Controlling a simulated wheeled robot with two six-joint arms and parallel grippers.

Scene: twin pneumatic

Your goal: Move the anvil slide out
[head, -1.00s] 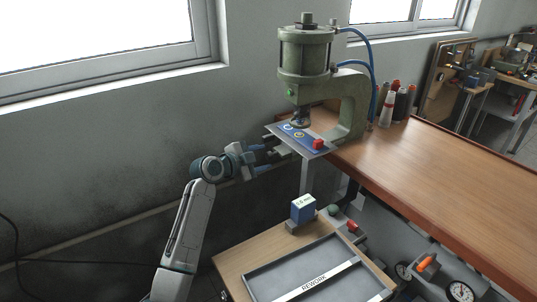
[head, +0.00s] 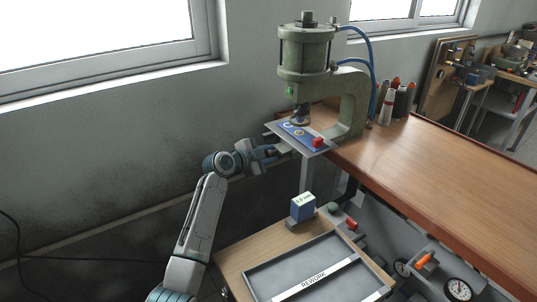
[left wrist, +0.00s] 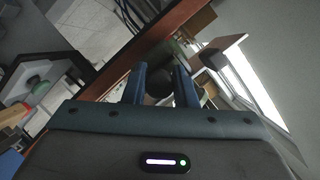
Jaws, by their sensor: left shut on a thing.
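The green pneumatic press (head: 306,55) stands at the left end of the wooden bench. Below its ram is a grey plate (head: 318,152) with a blue panel (head: 296,133) and a red block (head: 318,141). My left gripper (head: 279,151) is at the plate's left side, low beside the press. In the left wrist view its two blue fingers (left wrist: 160,88) are closed around a dark round knob (left wrist: 158,84), apparently the anvil slide's handle. The slide itself is mostly hidden under the plate. My right gripper is not in view.
The bench top (head: 440,165) is clear. A wall is behind my arm.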

